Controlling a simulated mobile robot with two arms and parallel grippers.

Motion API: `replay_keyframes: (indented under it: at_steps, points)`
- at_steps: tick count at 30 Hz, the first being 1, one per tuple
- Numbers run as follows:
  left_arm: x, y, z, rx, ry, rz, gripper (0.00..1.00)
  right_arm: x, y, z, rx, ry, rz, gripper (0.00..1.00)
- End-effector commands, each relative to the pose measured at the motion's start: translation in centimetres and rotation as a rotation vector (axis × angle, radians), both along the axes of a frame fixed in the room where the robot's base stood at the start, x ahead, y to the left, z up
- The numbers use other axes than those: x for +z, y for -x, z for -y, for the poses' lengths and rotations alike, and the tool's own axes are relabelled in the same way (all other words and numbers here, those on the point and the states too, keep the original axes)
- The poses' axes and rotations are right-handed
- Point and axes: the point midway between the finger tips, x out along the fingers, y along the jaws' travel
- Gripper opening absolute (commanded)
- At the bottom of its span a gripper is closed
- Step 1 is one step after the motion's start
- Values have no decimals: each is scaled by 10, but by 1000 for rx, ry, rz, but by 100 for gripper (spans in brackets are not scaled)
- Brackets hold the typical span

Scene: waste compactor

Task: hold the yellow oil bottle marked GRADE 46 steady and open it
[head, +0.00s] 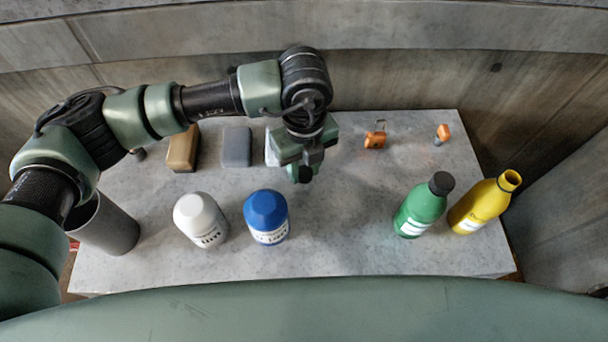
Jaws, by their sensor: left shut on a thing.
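The yellow oil bottle (475,208) stands upright at the right end of the grey table. Its neck shows a yellow rim around a dark opening, with no cap on it. Its white label is too small to read. My left gripper (304,172) is over the middle of the table, well left of the yellow bottle. It is shut on a small dark thing that looks like a black cap, mostly hidden by the fingers. My right gripper is not in view, and nothing holds the yellow bottle.
A green bottle (420,208) with a black cap stands close left of the yellow one. A blue-lidded container (267,217), a white container (201,219) and a grey cylinder (108,228) stand leftward. Blocks and two small orange items lie behind. The table's front middle (340,235) is clear.

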Motion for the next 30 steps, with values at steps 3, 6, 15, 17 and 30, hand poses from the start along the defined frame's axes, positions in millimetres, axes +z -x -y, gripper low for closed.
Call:
replay_keyframes:
  at_steps: [3,6,15,17,30]
  points:
    - [-14,1,-1,0,-2,-4,0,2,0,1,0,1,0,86]
    - [-30,1,-1,0,-2,-5,0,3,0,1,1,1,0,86]
    - [-41,0,0,-1,0,-1,0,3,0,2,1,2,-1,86]
    - [-42,1,0,-1,-1,-1,0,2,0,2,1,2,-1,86]
    - [-43,1,0,-1,-1,-1,52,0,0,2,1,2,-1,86]
